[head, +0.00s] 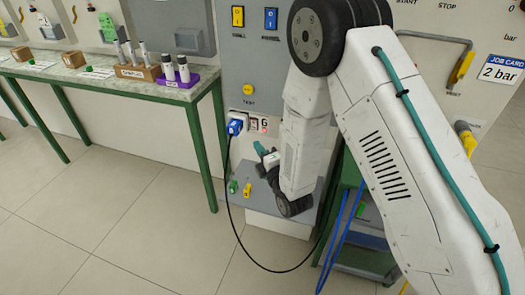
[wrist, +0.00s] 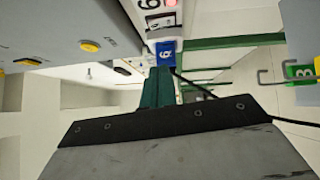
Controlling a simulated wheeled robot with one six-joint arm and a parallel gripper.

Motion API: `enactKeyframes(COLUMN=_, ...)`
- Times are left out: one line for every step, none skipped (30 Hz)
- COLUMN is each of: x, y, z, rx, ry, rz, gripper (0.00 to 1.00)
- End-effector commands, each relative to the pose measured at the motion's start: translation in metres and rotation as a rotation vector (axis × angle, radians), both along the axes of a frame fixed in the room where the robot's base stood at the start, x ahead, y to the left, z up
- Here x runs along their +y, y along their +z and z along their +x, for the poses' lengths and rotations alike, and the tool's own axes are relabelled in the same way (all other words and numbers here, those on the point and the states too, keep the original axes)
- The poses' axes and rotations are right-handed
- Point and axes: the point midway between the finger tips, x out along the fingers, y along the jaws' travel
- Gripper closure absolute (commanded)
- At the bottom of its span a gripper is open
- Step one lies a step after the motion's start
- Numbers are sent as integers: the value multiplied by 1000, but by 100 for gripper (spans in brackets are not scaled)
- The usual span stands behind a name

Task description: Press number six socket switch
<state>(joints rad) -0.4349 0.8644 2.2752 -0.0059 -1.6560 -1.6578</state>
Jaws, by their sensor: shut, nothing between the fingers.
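A white socket panel (head: 254,122) is on the grey machine front in the head view, with a figure 6 label beside small red-marked parts. A blue plug (head: 236,127) sits at its left end with a dark cable hanging down. In the wrist view the panel (wrist: 172,32) is at top centre, turned sideways, with the 6 label and the blue plug (wrist: 166,54). My gripper (head: 260,150) is just below the panel in the head view. Its teal fingers (wrist: 158,85) are shut and empty, pointing toward the plug area. I cannot tell whether they touch anything. The switch's position is unclear.
A green-legged bench (head: 150,90) with rod holders and a purple tray (head: 178,80) stands left. Yellow and green knobs (head: 240,188) are on the ledge below my gripper. The black cable (head: 240,235) loops over the floor. Open tiled floor (head: 120,220) lies front left.

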Motion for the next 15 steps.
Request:
enactKeyframes(x=5, y=2, z=11, rx=-4, ry=0, rz=2, gripper=100)
enactKeyframes(x=8, y=2, z=17, rx=-3, ry=0, rz=1, gripper=100)
enactKeyframes(x=12, y=3, z=24, rx=-3, ry=0, rz=1, gripper=100)
enactKeyframes(x=15, y=3, z=31, rx=-3, ry=0, rz=1, gripper=100)
enactKeyframes(x=17, y=4, z=36, rx=-3, ry=0, rz=1, gripper=100)
enactKeyframes(x=21, y=4, z=44, rx=-2, ry=0, rz=1, gripper=100)
enactKeyframes(x=23, y=5, z=49, rx=-2, ry=0, rz=1, gripper=100)
enactKeyframes(x=26, y=5, z=54, rx=-2, ry=0, rz=1, gripper=100)
enactKeyframes(x=24, y=6, z=61, rx=-1, ry=-2, rz=1, gripper=100)
enactKeyframes(x=21, y=7, z=66, rx=-1, ry=-4, rz=1, gripper=100)
enactKeyframes(x=20, y=7, z=70, rx=0, ry=-3, rz=0, gripper=100)
enactKeyframes(x=17, y=8, z=75, rx=0, ry=-2, rz=0, gripper=100)
enactKeyframes(x=16, y=8, z=79, rx=0, ry=-2, rz=0, gripper=100)
enactKeyframes(x=16, y=9, z=82, rx=0, ry=-2, rz=0, gripper=100)
enactKeyframes(x=15, y=9, z=85, rx=0, ry=-2, rz=0, gripper=100)
